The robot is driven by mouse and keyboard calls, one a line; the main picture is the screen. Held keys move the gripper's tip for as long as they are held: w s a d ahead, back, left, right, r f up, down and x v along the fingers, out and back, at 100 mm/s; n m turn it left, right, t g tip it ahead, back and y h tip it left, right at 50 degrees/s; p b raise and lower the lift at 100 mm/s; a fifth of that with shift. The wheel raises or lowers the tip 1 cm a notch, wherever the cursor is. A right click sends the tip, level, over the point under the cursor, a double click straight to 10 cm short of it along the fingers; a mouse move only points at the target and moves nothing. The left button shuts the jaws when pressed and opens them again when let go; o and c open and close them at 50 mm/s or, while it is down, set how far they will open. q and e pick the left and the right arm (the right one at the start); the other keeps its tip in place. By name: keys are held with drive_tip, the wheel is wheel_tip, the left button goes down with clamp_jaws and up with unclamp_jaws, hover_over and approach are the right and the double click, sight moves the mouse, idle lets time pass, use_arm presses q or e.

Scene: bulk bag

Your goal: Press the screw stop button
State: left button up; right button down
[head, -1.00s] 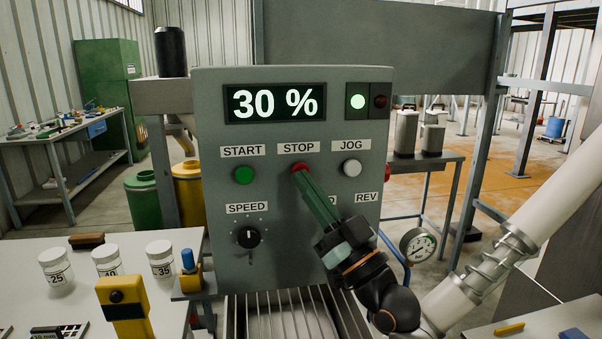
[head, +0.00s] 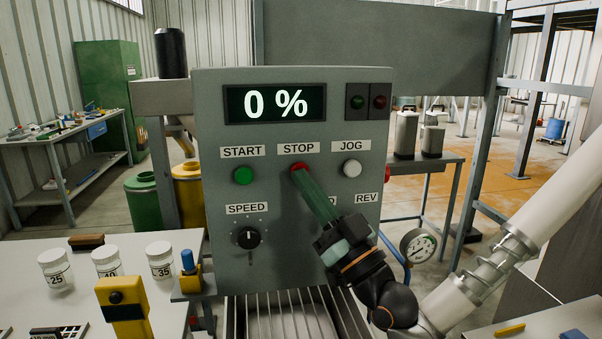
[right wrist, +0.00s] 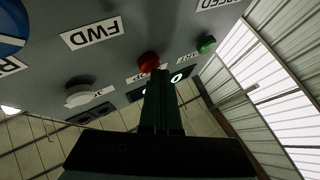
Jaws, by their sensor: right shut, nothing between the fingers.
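The red stop button (head: 299,167) sits under the STOP label on the grey control panel (head: 220,120). My right gripper (head: 303,174) is shut and empty, with its green fingers pointing up at the button and their tips at its face. The tips hide the button's lower part. In the right wrist view the red button (right wrist: 149,61) shows just beyond the fingertips (right wrist: 160,72); whether they touch cannot be told for sure. The display (head: 275,104) reads 0 %, and both the green lamp (head: 358,102) and the red lamp (head: 380,102) look dark. My left gripper is not in view.
The green start button (head: 244,175) is left of stop and the white jog button (head: 351,168) right of it. The speed knob (head: 247,237) is below. A pressure gauge (head: 418,246) stands right of my gripper. Jars and a yellow device (head: 124,306) stand on the left table.

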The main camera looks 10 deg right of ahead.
drive_tip(key=shift+s+p, duration=0.45)
drive_tip(key=shift+s, duration=0.4)
drive_tip(key=s+p, duration=0.2)
drive_tip(key=s, duration=0.3)
drive_tip(key=shift+f, duration=0.15)
idle(0.4)
